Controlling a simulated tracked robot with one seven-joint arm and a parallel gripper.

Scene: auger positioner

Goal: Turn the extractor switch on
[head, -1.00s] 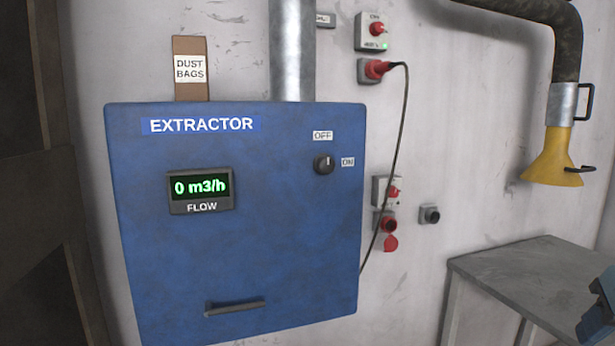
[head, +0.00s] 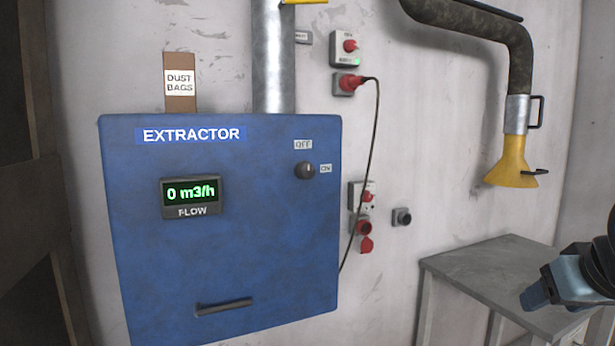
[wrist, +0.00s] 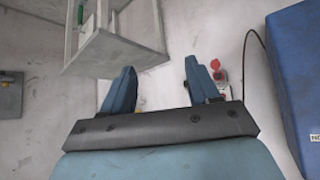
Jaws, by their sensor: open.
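The extractor (head: 220,260) is a blue wall cabinet in the left half of the head view. Its switch (head: 305,170) is a dark round knob at the upper right of the front, between an OFF label (head: 303,144) above and an ON label (head: 326,168) to the right. The knob appears to point up toward OFF. The flow display (head: 191,192) reads 0 m3/h. My gripper (wrist: 158,82) is open and empty, well away to the right of the cabinet in the head view. The cabinet's blue side also shows in the wrist view (wrist: 295,75); the switch does not.
A grey table (head: 490,262) stands right of the cabinet, near my arm. The space before the cabinet looks clear.

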